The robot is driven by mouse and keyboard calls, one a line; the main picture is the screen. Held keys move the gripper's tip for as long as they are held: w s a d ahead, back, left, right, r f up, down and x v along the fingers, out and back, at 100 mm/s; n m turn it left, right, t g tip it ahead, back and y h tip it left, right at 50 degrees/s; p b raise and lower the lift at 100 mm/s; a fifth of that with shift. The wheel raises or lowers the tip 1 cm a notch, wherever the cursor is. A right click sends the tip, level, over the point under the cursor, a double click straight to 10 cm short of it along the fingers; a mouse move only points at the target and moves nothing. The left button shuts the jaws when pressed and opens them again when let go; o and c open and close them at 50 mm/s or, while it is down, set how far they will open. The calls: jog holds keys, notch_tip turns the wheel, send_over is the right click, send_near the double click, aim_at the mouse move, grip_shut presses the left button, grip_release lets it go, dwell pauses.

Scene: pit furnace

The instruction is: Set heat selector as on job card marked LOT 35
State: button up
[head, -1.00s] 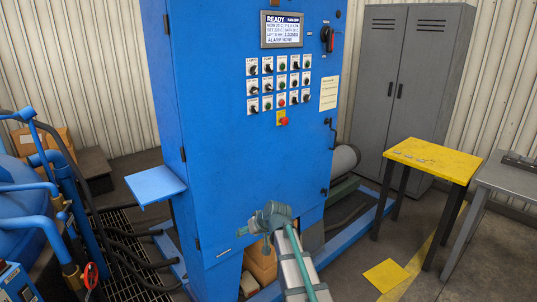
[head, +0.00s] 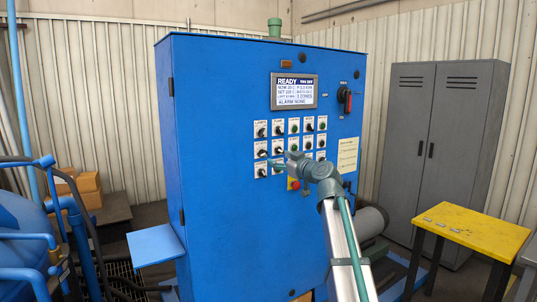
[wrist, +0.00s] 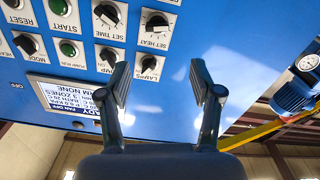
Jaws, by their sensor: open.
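The heat selector (wrist: 157,22), a black knob on a white plate marked SET HEAT, shows upside down in the wrist view. In the head view the heat selector (head: 262,152) is in the left column, middle row. My gripper (wrist: 160,75) is open and empty, its fingers spread below the selector in the picture. In the head view my gripper (head: 275,161) is in front of the panel's left knobs; I cannot tell its gap to the panel. A pale paper (head: 347,154) is on the panel's right; its writing is unreadable, and I cannot identify the LOT 35 card.
Knobs marked LAMPS (wrist: 149,63) and SET TIME (wrist: 107,12) sit close to the selector. A screen (head: 293,90) reads READY. A yellow table (head: 465,228) at the right bears several small flat pieces. A blue shelf (head: 156,246) juts out at the left.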

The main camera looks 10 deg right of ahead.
aim_at(264, 153)
jog(key=p+x, duration=0.1)
jog(key=x, duration=0.4)
jog(key=p+x, duration=0.2)
jog(key=x, duration=0.3)
jog(key=shift+w+d+f+p, duration=0.15)
jog(key=shift+w+p, duration=0.15)
jog(key=shift+w, duration=0.15)
jog(key=shift+c, duration=0.3)
jog(key=c, duration=1.1)
